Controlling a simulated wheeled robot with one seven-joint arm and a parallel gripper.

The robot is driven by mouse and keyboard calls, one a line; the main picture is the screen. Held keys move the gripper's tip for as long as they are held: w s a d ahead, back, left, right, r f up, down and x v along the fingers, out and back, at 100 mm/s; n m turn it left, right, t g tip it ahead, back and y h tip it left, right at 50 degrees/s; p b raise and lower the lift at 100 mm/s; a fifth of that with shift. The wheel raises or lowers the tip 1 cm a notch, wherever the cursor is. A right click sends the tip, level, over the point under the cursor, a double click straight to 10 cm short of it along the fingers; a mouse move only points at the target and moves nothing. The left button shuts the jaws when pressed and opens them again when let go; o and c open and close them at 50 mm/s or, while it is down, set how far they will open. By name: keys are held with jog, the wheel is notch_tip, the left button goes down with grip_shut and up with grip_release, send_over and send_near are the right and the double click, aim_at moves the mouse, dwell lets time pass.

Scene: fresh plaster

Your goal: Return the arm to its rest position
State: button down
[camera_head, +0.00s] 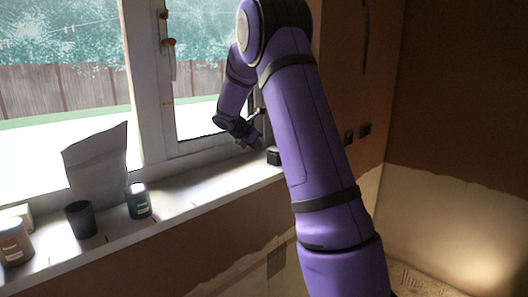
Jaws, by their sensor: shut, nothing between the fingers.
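My purple arm (315,130) rises from the bottom right, bends at the top of the picture and folds down beside the window. My gripper (251,141) is small and dark at the end of the forearm, close to the window frame and above the far right part of the sill. It is shut, and I see nothing held in it. The upper arm covers part of the view behind it.
The white sill (185,207) holds a dark cup (81,219), a dark labelled jar (138,201), a brown jar (14,241) and a grey paper bag (98,168). A small black object (273,156) sits at its right end. The sill's middle is clear.

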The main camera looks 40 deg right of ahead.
jog(key=shift+v, duration=2.6)
